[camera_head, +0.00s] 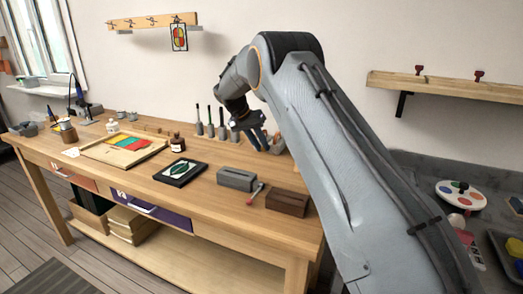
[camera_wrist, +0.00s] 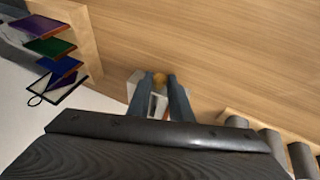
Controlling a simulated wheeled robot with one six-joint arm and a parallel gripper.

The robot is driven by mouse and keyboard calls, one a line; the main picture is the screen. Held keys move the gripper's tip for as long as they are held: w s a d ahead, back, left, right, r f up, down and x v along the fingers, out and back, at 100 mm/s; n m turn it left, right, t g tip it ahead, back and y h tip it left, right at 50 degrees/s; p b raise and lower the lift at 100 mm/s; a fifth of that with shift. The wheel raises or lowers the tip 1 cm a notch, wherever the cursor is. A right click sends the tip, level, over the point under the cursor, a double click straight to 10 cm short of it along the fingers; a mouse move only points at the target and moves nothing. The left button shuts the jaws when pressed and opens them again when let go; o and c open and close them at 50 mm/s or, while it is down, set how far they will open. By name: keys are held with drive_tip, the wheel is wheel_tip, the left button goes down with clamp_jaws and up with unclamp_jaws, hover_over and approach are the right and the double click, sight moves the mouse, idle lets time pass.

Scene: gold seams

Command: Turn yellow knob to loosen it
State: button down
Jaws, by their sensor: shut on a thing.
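The yellow knob (camera_wrist: 159,78) shows as a small orange-yellow piece between the fingertips of my gripper (camera_wrist: 159,82) in the wrist view. My gripper is shut on it. A pale grey and white body (camera_wrist: 140,88) lies under and beside the fingers, mostly hidden by them. In the head view my gripper (camera_head: 262,143) is low at the back right of the wooden workbench (camera_head: 225,205); the knob cannot be made out there.
Several dark-handled tools (camera_head: 210,125) stand left of my gripper. A grey block (camera_head: 237,179), a brown block (camera_head: 287,202) and a framed leaf picture (camera_head: 181,172) lie nearer the front. Purple, green and blue panels (camera_wrist: 50,47) show in the wrist view.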

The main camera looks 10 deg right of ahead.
idle(0.4)
drive_tip(key=c, duration=1.6)
unclamp_jaws()
drive_tip(key=shift+a, duration=0.1)
drive_tip(key=shift+b+v, duration=0.8)
drive_tip(key=shift+v, duration=3.05)
